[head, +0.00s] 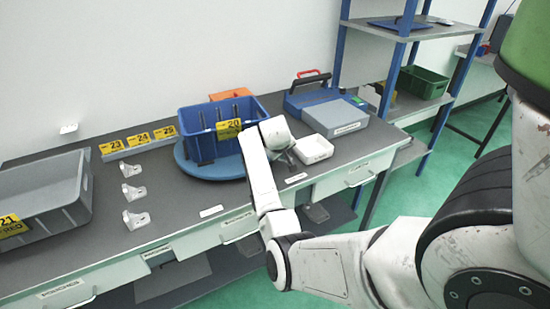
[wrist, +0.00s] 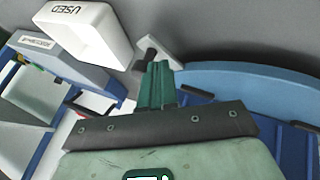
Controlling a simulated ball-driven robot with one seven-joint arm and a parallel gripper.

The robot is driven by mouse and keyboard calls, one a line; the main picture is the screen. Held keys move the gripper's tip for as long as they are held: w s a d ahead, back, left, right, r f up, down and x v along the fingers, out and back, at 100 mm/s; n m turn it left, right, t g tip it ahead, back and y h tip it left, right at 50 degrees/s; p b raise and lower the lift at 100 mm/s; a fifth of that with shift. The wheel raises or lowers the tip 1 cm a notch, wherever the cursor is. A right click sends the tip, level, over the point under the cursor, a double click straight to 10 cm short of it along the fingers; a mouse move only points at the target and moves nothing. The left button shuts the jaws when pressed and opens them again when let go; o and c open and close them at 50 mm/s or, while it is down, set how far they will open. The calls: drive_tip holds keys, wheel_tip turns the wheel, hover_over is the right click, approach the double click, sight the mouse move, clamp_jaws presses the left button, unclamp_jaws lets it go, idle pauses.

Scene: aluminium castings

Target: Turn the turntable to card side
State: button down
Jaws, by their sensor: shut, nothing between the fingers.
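The round blue turntable (head: 208,172) lies on the grey bench and bears a blue crate (head: 204,150). A yellow card marked 20 (head: 229,128) is on the crate's wall facing the head camera. Dark upright pieces show in the crate. My gripper (head: 289,157) is at the right of the turntable, partly hidden by my own wrist. In the wrist view its green fingers (wrist: 158,78) are together and empty, beside the turntable's blue rim (wrist: 250,78). I cannot tell whether they touch it.
A white bin (head: 314,149), marked USED in the wrist view (wrist: 85,25), stands right of my gripper. A blue case (head: 312,98) and grey box (head: 335,117) are behind. Several metal brackets (head: 133,192) and a grey crate (head: 50,190) are left. The front bench strip is mostly clear.

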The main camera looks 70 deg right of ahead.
drive_tip(key=shift+s+d, duration=0.15)
drive_tip(key=shift+d, duration=0.5)
drive_tip(key=shift+s+d, duration=0.15)
drive_tip(key=shift+d, duration=0.5)
drive_tip(key=shift+d+r, duration=0.1)
drive_tip(key=shift+d, duration=0.15)
drive_tip(key=shift+s+d+r, duration=0.1)
